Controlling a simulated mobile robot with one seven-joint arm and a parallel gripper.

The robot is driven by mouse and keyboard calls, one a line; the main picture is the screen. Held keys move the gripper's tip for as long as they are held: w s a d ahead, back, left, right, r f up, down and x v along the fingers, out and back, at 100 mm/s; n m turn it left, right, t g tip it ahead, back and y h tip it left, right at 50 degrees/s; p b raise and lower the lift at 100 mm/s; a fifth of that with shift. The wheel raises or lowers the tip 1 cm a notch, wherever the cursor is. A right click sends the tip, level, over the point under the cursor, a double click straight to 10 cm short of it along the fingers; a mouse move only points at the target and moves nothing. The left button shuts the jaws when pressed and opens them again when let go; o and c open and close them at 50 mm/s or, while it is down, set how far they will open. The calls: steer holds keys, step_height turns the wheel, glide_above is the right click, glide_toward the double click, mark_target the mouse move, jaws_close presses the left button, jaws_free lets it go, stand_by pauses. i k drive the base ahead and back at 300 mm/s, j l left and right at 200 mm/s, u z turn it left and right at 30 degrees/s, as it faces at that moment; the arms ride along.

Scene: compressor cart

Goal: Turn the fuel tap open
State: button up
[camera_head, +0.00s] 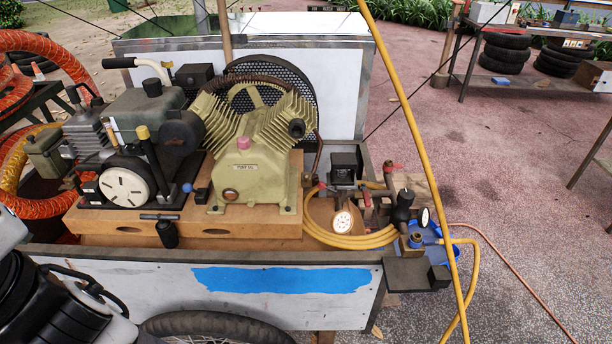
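The engine (125,186) with its round white starter cover sits at the left end of the wooden cart deck. A dark grey box-like part (148,108), perhaps the fuel tank, stands above it. A small blue knob (187,187) shows at the engine's right side. I cannot tell for sure which small part is the fuel tap or how it is turned. Part of my arm, white and black, fills the lower left corner, in front of the cart. My gripper's fingers cannot be made out.
The olive compressor pump (252,150) stands right of the engine. A black T-handled part (166,231) is at the deck's front edge. Orange ducting (40,215) lies left. Paving on the right is mostly clear.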

mark_target(69, 186)
steer(key=u, duration=1.3)
steer(key=i+l+z, duration=0.1)
steer(key=i, duration=0.3)
steer(key=i+l+z, duration=0.1)
steer(key=i, duration=0.35)
steer(key=l, duration=0.1)
